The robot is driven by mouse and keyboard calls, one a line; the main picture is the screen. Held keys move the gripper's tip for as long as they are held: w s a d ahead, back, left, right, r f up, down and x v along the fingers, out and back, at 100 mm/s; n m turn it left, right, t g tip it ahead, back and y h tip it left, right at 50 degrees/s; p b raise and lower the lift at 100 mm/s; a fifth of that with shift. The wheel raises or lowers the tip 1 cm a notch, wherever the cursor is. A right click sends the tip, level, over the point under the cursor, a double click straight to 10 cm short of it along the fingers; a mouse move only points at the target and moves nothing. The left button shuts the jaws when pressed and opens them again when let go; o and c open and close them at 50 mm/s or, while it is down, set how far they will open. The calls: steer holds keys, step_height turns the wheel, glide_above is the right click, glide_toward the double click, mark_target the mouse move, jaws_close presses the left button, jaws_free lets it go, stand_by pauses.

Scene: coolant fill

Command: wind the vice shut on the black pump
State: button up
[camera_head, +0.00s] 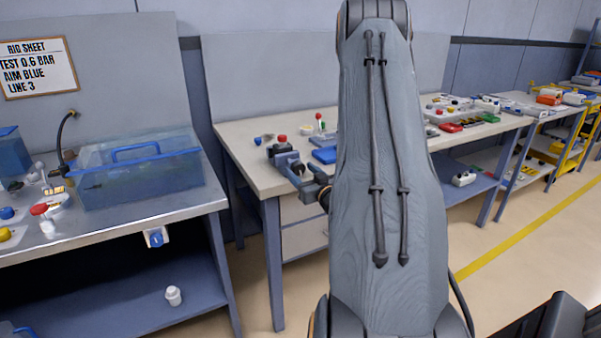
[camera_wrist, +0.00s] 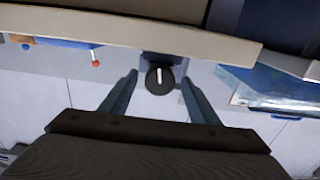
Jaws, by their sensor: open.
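The blue-grey vice (camera_head: 290,164) stands at the front left of the middle bench. In the wrist view, a round black knob with a white bar (camera_wrist: 159,82) shows at the vice's front, between my gripper's fingertips (camera_wrist: 160,77). My gripper is open, with a finger on either side of the knob and a gap to each.
A blue tray (camera_head: 324,155) and a red-topped lever (camera_head: 319,121) are near the vice. A clear blue tank (camera_head: 140,172) stands on the left bench. The middle bench's edge (camera_wrist: 110,31) crosses the wrist view. Loose parts lie farther right.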

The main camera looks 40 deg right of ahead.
steer(key=b+v, duration=0.1)
steer(key=v, duration=0.6)
steer(key=shift+s, duration=0.2)
steer(key=shift+w+p, duration=0.15)
steer(key=shift+p, duration=0.25)
steer(key=shift+p+x, duration=0.7)
steer(key=shift+x, duration=3.15)
steer(key=shift+f, duration=0.15)
steer(key=c, duration=1)
steer(key=shift+m, duration=0.8)
steer(key=shift+c, duration=0.2)
